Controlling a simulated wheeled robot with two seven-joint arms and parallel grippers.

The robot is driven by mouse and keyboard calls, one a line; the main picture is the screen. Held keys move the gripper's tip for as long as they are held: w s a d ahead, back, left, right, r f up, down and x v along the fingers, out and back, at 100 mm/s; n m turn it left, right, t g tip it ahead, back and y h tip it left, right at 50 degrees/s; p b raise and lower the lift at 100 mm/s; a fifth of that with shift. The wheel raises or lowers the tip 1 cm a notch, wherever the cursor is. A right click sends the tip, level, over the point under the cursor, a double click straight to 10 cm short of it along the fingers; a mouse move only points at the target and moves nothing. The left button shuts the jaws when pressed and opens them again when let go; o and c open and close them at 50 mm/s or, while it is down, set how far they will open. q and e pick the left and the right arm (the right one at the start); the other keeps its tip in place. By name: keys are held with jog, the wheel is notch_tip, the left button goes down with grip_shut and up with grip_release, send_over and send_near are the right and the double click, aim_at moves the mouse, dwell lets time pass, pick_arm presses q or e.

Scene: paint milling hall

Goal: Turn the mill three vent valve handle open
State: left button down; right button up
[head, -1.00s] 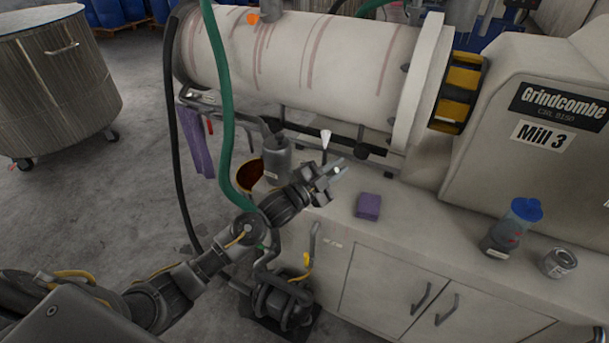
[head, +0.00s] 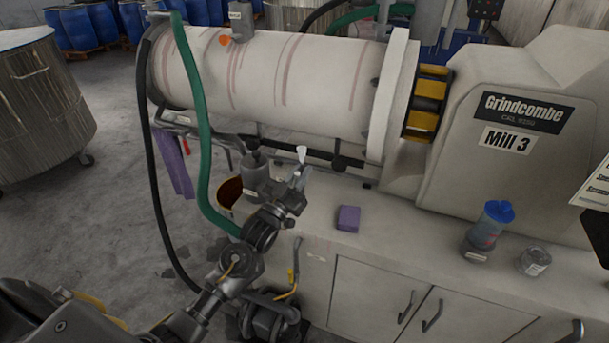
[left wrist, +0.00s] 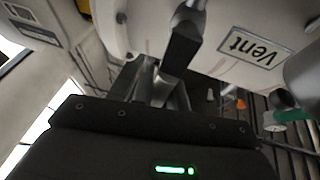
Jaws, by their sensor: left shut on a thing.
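My left gripper (head: 298,182) reaches up over the front of the Mill 3 bench, below the pale mill cylinder. It also shows in the left wrist view (left wrist: 158,92), with its fingers shut on a dark lever handle (left wrist: 181,47). A framed "Vent" label (left wrist: 252,47) on a pale surface is just to the right of that handle. In the head view the gripper covers most of the handle, and a small white tapered piece (head: 301,154) stands just above the fingertips. I cannot tell the handle's full angle. My right gripper is not in view.
The pale mill cylinder (head: 300,75) lies behind the gripper.

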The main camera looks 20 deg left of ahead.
pick_arm(q)
jog(key=shift+a+n+y, duration=0.2)
jog(key=shift+n+y, duration=0.1)
jog(key=shift+n, duration=0.2)
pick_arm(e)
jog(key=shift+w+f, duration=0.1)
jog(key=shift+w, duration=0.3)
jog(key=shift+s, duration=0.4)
pick_arm(q)
jog(key=c, duration=1.4)
grip_release()
jog(key=shift+f, duration=0.1)
